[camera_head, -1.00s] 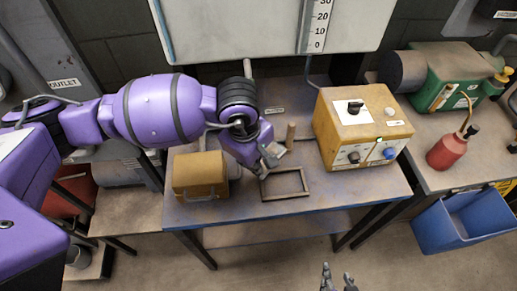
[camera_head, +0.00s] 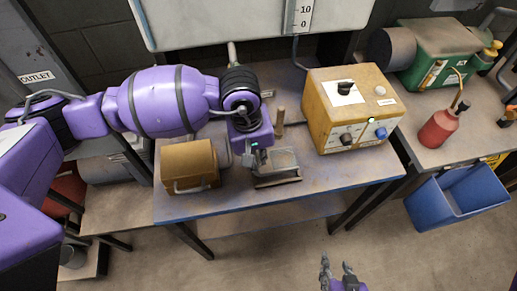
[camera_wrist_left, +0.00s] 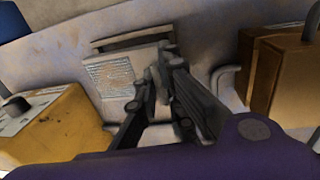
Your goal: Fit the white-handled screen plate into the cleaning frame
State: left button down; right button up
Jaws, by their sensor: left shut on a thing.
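The screen plate (camera_head: 281,159) is a grey panel held at its left side by my left gripper (camera_head: 260,152). My left gripper is shut on it, pointing down; the white handle is largely hidden by the fingers. In the left wrist view the plate's mesh panel (camera_wrist_left: 110,73) lies left of my fingers (camera_wrist_left: 160,82). The cleaning frame (camera_head: 278,182) is a dark rectangle on the table, mostly covered by the plate; its front bar shows. I cannot tell whether the plate is seated in it or just above. My right gripper (camera_head: 338,272) is open and empty, low in front of the table.
A brown box (camera_head: 190,166) stands left of the frame, with a grey curved piece at its right side. A yellow control box (camera_head: 350,112) stands to the right. A small wooden post (camera_head: 280,120) stands behind the frame. The table's front strip (camera_head: 300,198) is clear.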

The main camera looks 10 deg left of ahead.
pick_arm(q)
notch_tip(320, 180, down, 2)
jog(key=shift+f+b, duration=0.1)
jog(key=shift+b, duration=0.2)
jog(key=shift+r, duration=0.25)
pick_arm(e)
jog(key=shift+d+f, duration=0.25)
jog(key=shift+s+f, duration=0.25)
pick_arm(q)
jog(key=shift+f, duration=0.2)
pick_arm(e)
jog(key=shift+s+f, duration=0.15)
pick_arm(q)
jog(key=shift+f+b, duration=0.35)
pick_arm(e)
jog(key=shift+s+f, duration=0.25)
jog(key=shift+f, duration=0.1)
jog(key=shift+a, duration=0.15)
jog(key=shift+s+f, duration=0.25)
jog(key=shift+f, duration=0.05)
pick_arm(q)
jog(key=shift+f+b, duration=0.35)
pick_arm(e)
jog(key=shift+s+f+g, duration=0.15)
jog(key=shift+f+g, duration=0.1)
jog(key=shift+g, duration=0.05)
